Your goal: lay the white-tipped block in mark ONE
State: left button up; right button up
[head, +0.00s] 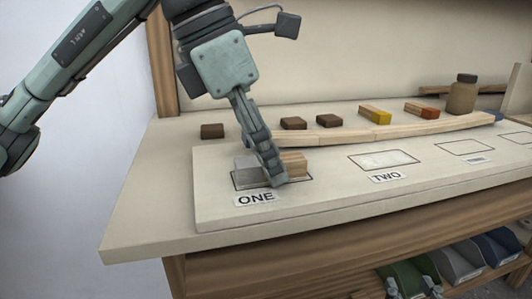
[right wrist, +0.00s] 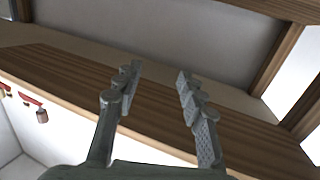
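The white-tipped block (head: 293,161) lies inside the outline of mark ONE (head: 308,180) on the pale board. Its pale grey-white end (head: 246,170) points left and its bare wood end points right. My left gripper (head: 272,170) reaches down over the block's middle, with the near finger in front of it. The far finger is hidden, so I cannot tell whether the fingers grip the block. My right gripper (head: 410,288) shows at the bottom of the head view, in front of the bins. In the right wrist view its fingers (right wrist: 158,105) are spread with nothing between them.
A curved wood strip (head: 380,131) runs behind the marks. Brown blocks (head: 293,123), a yellow-tipped block (head: 377,115), a red-tipped block (head: 421,111) and a jar (head: 462,95) stand behind it. Mark TWO (head: 384,160) is empty. Bins (head: 455,263) sit below the bench.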

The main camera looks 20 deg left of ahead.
dwell(0.3)
pick_arm(q)
jog(key=shift+a+r+p, duration=0.1)
jog(key=shift+r+p, duration=0.2)
jog(key=shift+r, duration=0.1)
jog(key=p+v, duration=0.1)
jog(key=v, duration=1)
jog(key=shift+r, duration=0.3)
pick_arm(e)
jog(key=s+d+f+g+h, duration=0.2)
jog(key=d+f+g, duration=0.3)
jog(key=f, duration=0.4)
jog(key=shift+s+d+f+m+h, duration=0.3)
jog(key=shift+d+h, duration=0.25)
jog(key=shift+h, duration=0.15)
pick_arm(q)
jog(key=shift+s, duration=0.1)
